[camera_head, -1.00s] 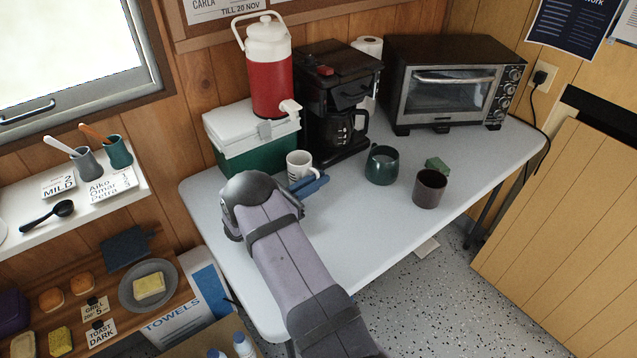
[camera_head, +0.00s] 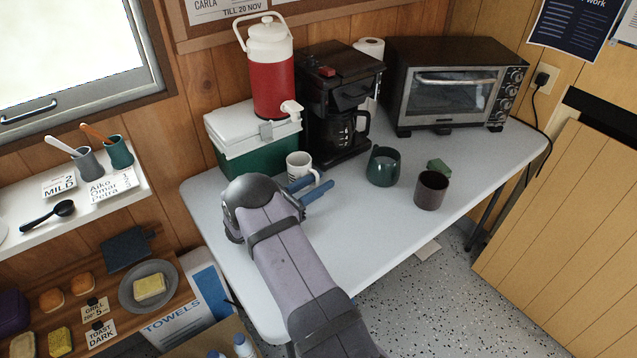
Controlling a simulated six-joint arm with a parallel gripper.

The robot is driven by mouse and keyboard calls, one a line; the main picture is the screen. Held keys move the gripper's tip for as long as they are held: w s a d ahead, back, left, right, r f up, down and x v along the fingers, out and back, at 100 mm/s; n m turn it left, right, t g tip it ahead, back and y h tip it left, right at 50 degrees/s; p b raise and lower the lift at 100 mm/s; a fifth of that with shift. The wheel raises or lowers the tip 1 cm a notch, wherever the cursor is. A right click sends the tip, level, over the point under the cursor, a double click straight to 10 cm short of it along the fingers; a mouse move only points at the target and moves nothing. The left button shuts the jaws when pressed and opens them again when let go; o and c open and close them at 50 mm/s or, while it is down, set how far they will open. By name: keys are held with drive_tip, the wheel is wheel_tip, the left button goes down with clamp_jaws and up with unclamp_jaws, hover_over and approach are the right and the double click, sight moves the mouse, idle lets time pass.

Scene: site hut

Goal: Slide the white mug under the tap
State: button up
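The white mug (camera_head: 297,164) with dark markings stands upright on the table, in front of the green cooler box, its handle to the right. The white tap (camera_head: 291,108) sticks out from the base of the red drink jug (camera_head: 272,84), above and slightly behind the mug. My gripper (camera_head: 322,182) has two blue fingers, apart with bare table showing between them. The far finger lies just in front of the mug and covers part of its lower side; I cannot tell if it touches. The mug is not between the fingers.
The cooler box (camera_head: 258,139) carries the jug. A black coffee maker (camera_head: 335,110) stands close right of the mug. The table (camera_head: 375,235) is clear in front.

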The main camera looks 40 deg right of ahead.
drive_tip(key=shift+s+a+b, duration=0.2)
drive_tip(key=shift+a+b, duration=0.1)
drive_tip(key=shift+a, duration=1.55)
drive_tip(key=shift+s+a+b, duration=0.15)
drive_tip(key=shift+a+b, duration=0.15)
drive_tip(key=shift+a, duration=1.5)
